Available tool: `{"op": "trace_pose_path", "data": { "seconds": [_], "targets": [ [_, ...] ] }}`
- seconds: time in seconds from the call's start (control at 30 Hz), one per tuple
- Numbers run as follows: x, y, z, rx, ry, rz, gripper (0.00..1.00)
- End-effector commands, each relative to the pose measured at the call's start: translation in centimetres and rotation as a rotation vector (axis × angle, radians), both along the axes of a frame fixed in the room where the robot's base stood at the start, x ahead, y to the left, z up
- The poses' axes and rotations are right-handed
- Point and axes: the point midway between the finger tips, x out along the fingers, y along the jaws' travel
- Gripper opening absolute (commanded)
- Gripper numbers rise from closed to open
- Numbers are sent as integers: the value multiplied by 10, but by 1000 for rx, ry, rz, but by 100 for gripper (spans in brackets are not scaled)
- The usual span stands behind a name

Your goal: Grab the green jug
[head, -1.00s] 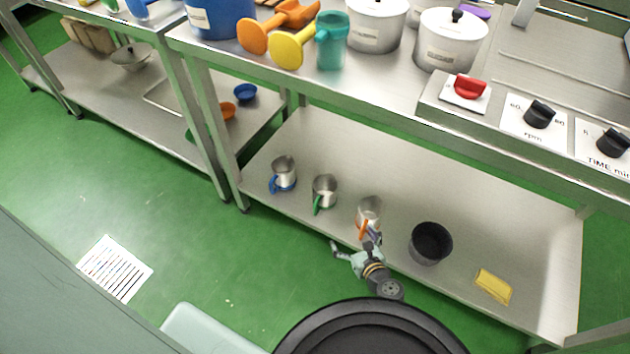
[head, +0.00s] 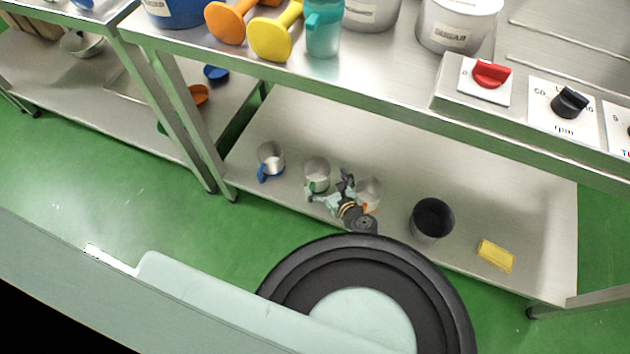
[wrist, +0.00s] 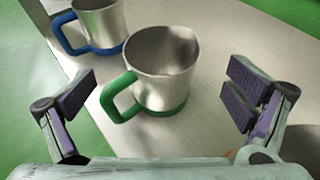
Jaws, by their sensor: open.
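The green jug is a steel jug with a green handle and green base band (wrist: 165,72), and it stands upright in the wrist view. In the head view the green jug (head: 317,172) stands on the lower shelf, between the blue-handled jug (head: 271,158) and the orange-handled jug (head: 370,191). My gripper (wrist: 165,100) is open and empty, its two padded fingers spread on either side of the green jug, with the jug a little beyond the fingertips. In the head view my gripper (head: 328,190) is just in front of the green jug and partly covers the orange-handled jug.
The blue-handled jug (wrist: 98,24) stands close behind and left of the green one. A black pot (head: 432,218) and a yellow sponge-like block (head: 496,256) are further right on the lower shelf (head: 540,225). The steel counter (head: 385,75) overhangs it.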

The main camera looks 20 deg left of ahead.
Motion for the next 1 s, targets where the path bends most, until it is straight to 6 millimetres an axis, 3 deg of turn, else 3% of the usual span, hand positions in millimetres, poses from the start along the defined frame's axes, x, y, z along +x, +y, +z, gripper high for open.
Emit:
{"op": "trace_pose_path", "data": {
  "seconds": [0.5,0.77,1.0],
  "targets": [
    [38,39,-22,0,0,2,97],
    [40,41,-23,0,0,0,97],
    [40,41,-22,0,0,0,83]
  ]
}}
